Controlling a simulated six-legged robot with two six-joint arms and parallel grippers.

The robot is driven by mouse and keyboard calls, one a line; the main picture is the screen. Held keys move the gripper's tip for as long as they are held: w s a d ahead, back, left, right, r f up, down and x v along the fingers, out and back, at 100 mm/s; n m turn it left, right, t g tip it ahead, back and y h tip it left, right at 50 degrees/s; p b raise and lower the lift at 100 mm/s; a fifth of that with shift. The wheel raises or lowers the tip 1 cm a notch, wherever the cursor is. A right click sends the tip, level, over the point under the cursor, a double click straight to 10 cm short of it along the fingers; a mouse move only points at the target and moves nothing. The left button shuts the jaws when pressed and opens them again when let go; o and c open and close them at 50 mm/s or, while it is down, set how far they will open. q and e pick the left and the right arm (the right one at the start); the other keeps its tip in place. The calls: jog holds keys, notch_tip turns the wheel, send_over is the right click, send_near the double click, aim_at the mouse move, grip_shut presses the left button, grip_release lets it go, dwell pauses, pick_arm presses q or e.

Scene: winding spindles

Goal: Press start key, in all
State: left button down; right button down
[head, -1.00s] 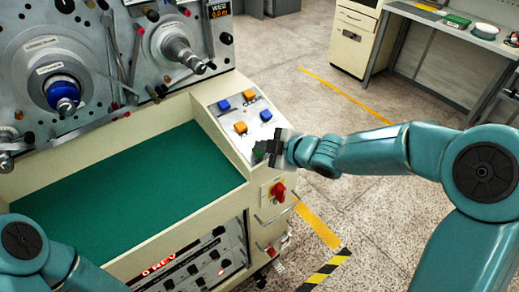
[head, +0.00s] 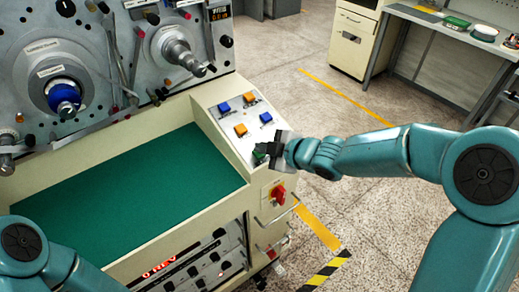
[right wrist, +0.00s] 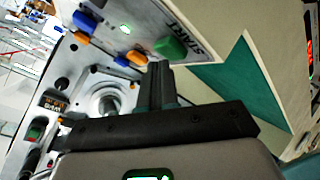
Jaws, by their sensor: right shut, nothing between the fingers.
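The start key is a green button beside a START label. It shows clearly in the right wrist view (right wrist: 170,47), and in the head view only a bit of green (head: 260,152) shows by my gripper. My right gripper (head: 265,150) is shut and empty at the lower end of the key panel, over or right beside the key. In the right wrist view its dark shut fingers (right wrist: 158,70) end just short of the green key in the picture; I cannot tell whether they touch it. My left gripper is out of view; only part of that arm shows at bottom left.
The sloped key panel (head: 228,105) also carries blue keys (head: 266,117) and orange keys (head: 240,130). A red rotary switch (head: 278,192) sits on the front below. The green bed (head: 120,190) lies left, under a blue-tipped spindle (head: 64,98) and a metal spindle (head: 182,55).

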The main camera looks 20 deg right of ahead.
jog(key=shift+s+r, duration=0.15)
jog(key=shift+r, duration=0.3)
jog(key=r+p, duration=0.1)
jog(key=s+r+p, duration=0.1)
jog(key=r+p, duration=0.2)
jog(key=shift+s+d+r+p, duration=0.15)
jog(key=shift+d+r+p, duration=0.15)
jog(key=shift+r+p, duration=0.1)
dwell(0.8)
